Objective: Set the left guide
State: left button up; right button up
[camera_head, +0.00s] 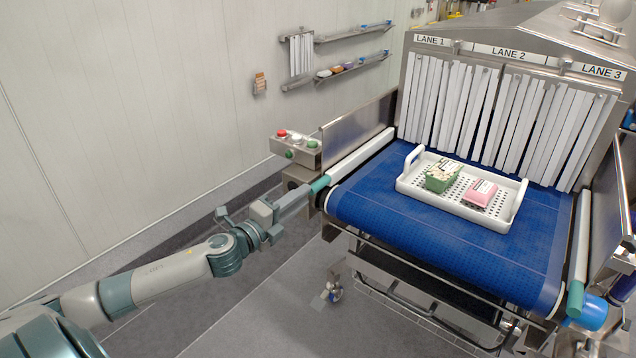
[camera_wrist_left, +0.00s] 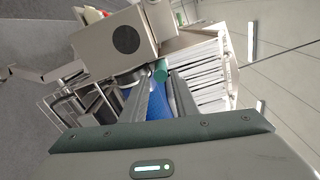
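The left guide (camera_head: 360,150) is a long white rail along the left edge of the blue belt, with a green end piece (camera_head: 319,185) pointing toward me. My left gripper (camera_head: 305,192) reaches in from the left, its fingertips close to that green end. In the left wrist view, my left gripper (camera_wrist_left: 163,80) has its two fingers apart, with the green end (camera_wrist_left: 161,69) showing beyond and between the tips. I cannot tell whether they touch it. My right gripper is not in view.
A white tray (camera_head: 408,184) on the blue belt (camera_head: 390,212) holds a green box (camera_head: 440,178) and a pink box (camera_head: 481,192). A button box (camera_head: 296,146) stands just beyond my gripper. White strip curtains hang under the lane signs. A right guide (camera_head: 581,240) lines the other edge.

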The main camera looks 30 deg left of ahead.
aim_at(318, 186)
pick_arm(q)
jog(key=w, duration=0.2)
jog(key=w+p, duration=0.1)
jog(key=w, duration=0.1)
jog(key=w+p, duration=0.1)
jog(key=w, duration=0.1)
jog(key=shift+d+r, duration=0.15)
jog(key=shift+d, duration=0.1)
jog(key=shift+w+d, duration=0.1)
jog(key=shift+w, duration=0.75)
